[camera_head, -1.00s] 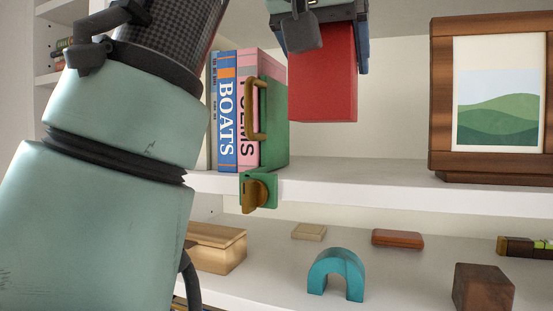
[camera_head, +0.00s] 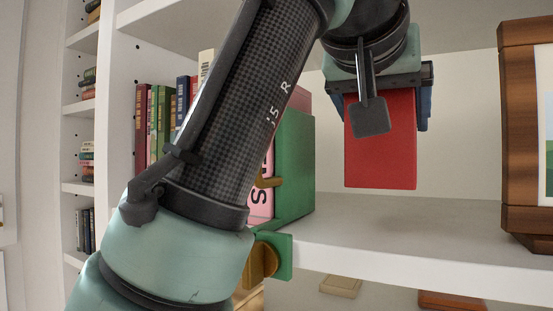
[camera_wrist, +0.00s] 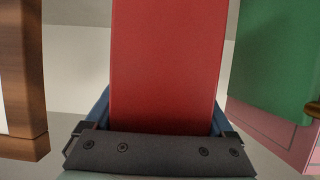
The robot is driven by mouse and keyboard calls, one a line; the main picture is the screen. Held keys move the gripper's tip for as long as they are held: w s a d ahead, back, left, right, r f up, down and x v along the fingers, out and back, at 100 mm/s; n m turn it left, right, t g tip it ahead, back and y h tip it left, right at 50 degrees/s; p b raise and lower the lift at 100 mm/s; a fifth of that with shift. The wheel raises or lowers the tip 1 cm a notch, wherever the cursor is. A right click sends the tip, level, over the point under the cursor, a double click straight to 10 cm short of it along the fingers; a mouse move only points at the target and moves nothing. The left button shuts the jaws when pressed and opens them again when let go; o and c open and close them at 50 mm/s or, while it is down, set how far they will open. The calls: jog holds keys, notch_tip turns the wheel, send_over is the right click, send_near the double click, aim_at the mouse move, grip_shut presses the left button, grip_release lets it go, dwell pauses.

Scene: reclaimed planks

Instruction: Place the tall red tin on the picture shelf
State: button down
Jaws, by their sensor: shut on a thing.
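The tall red tin (camera_head: 380,155) is upright, hanging below my gripper (camera_head: 388,112). The gripper is shut on its upper part, with blue fingers on both sides. The tin also fills the middle of the wrist view (camera_wrist: 166,70), where the gripper (camera_wrist: 160,122) has a finger on each side of it. The tin's bottom appears a little above the white picture shelf (camera_head: 400,222); the exact gap is hard to judge. The wooden picture frame (camera_head: 519,130) stands on this shelf to the right, apart from the tin.
A green bookend (camera_head: 295,170) with a brass handle stands left of the tin, beside a pink book (camera_head: 262,195). My arm hides other books. Clear shelf lies between bookend and frame. A pale block (camera_head: 340,286) and an orange-brown block (camera_head: 450,300) lie on the shelf below.

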aim_at(387, 159)
jog(key=shift+f, duration=0.3)
jog(key=shift+f+p, duration=0.65)
jog(key=shift+f, duration=1.4)
jog(key=shift+f, duration=0.15)
grip_release()
jog(key=shift+f, duration=0.1)
